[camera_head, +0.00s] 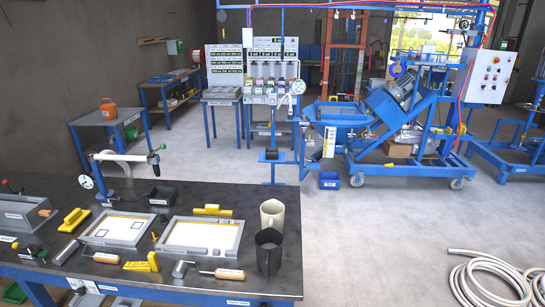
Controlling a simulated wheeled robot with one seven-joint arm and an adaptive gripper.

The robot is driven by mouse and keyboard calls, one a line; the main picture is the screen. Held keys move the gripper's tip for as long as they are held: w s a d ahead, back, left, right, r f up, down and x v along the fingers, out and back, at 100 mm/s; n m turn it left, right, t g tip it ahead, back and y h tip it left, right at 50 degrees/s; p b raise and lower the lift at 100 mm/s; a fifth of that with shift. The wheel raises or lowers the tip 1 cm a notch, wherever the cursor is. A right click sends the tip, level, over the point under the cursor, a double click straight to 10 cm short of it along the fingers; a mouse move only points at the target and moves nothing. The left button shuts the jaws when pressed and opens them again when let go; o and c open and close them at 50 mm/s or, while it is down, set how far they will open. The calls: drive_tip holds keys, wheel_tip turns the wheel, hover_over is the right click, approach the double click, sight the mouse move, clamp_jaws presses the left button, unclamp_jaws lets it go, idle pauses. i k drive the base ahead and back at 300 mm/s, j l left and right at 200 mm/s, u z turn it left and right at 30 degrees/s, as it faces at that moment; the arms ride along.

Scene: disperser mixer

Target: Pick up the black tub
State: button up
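A small black open box (163,196), which looks like the black tub, sits on the dark workbench (215,285) near its back edge, behind the framed trays. A dark grey, tall open vessel (268,252) stands upright at the bench's right end, in front of a cream jug (272,215). Another small black item (271,155) sits on a blue stand beyond the bench; I cannot tell if it is a tub. My gripper is not in view, and nothing in view is held by it.
Two framed trays (168,220), yellow blocks (75,218) and handled tools (222,273) crowd the bench. A white-armed fixture on a blue post (127,157) stands left of the black box. A blue mixer machine (395,110) stands behind. A coiled hose (490,275) lies right; the floor between is clear.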

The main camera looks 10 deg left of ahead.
sight(272, 153)
drive_tip(key=i+l+z, duration=0.3)
drive_tip(key=i+l, duration=0.15)
drive_tip(key=i, duration=0.2)
drive_tip(key=i+l+u, duration=0.1)
drive_tip(key=i, duration=0.4)
drive_tip(key=i+l+u, duration=0.1)
drive_tip(key=i, duration=0.45)
drive_tip(key=i+l+u, duration=0.1)
drive_tip(key=i+l, duration=0.15)
drive_tip(key=i, duration=0.25)
drive_tip(key=i+l+u, duration=0.1)
drive_tip(key=i+u, duration=0.2)
drive_tip(key=i, duration=1.8)
drive_tip(key=i+j+u, duration=0.1)
drive_tip(key=i+u, duration=0.6)
drive_tip(key=i, duration=0.25)
drive_tip(key=i+l+u, duration=0.3)
drive_tip(key=i, duration=0.15)
drive_tip(key=i+j, duration=0.5)
drive_tip(key=i+j+z, duration=0.1)
drive_tip(key=i+j, duration=0.35)
drive_tip(key=j, duration=0.25)
drive_tip(key=i+j+z, duration=0.2)
drive_tip(key=j+z, duration=0.15)
drive_tip(key=j, duration=0.3)
drive_tip(key=i+j+z, duration=0.1)
drive_tip(key=j+z, duration=0.2)
drive_tip(key=j, duration=0.4)
drive_tip(key=j+z, duration=0.35)
drive_tip(key=j, duration=0.35)
